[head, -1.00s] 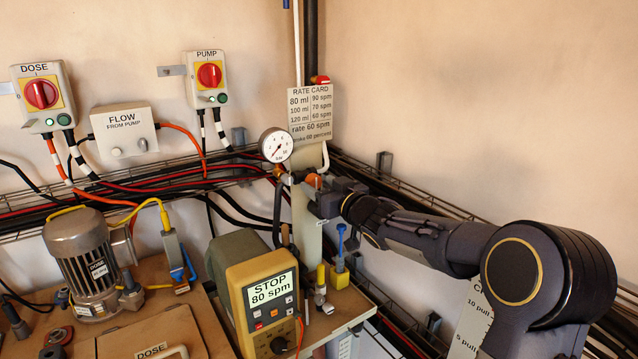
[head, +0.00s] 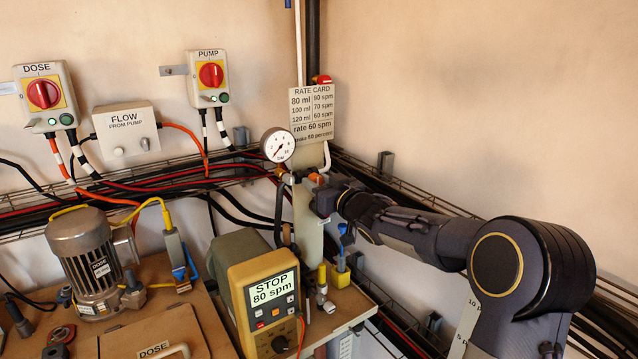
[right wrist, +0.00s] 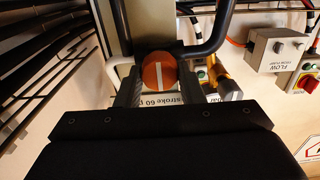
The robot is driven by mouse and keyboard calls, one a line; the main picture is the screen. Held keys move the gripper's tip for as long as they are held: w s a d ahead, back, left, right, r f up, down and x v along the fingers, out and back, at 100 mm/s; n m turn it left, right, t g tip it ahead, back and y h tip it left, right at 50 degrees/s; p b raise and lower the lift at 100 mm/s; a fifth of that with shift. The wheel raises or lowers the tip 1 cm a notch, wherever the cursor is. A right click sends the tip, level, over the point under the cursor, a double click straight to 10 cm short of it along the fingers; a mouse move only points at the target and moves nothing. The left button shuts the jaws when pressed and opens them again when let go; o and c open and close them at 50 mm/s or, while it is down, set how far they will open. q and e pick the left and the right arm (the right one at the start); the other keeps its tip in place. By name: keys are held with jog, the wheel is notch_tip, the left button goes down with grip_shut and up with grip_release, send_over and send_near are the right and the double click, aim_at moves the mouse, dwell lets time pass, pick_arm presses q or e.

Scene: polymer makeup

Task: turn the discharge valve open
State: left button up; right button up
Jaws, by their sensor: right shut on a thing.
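The orange round valve knob (head: 317,179) sits on the pipework beside the pressure gauge (head: 278,145) in the head view. In the right wrist view the knob (right wrist: 159,72) shows a white line across its face, running nearly up and down in the picture. My right gripper (head: 318,190) is at the knob, and in the right wrist view its two fingers (right wrist: 159,88) stand on either side of it, shut on it. The gripper partly hides the knob in the head view. My left gripper is not in view.
The pump with its yellow control box (head: 265,300) reads "STOP 80 spm" below the pipework. Cable trays run along both walls. A blue-handled fitting (head: 342,250) stands below my right arm.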

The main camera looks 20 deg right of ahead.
jog(key=m+p, duration=0.3)
jog(key=shift+d+r+p, duration=0.1)
jog(key=shift+r+p, duration=0.05)
jog(key=shift+p, duration=0.15)
jog(key=m+p, duration=0.3)
jog(key=m, duration=0.3)
jog(key=shift+d, duration=0.1)
jog(key=m, duration=0.1)
jog(key=m+p, duration=0.1)
jog(key=m, duration=0.1)
jog(key=m+p, duration=0.1)
jog(key=shift+f, duration=0.25)
jog(key=m+p, duration=0.1)
jog(key=m, duration=0.3)
jog(key=shift+f+m, duration=0.1)
jog(key=shift+m, duration=0.2)
jog(key=o, duration=0.9)
jog(key=shift+o, duration=0.2)
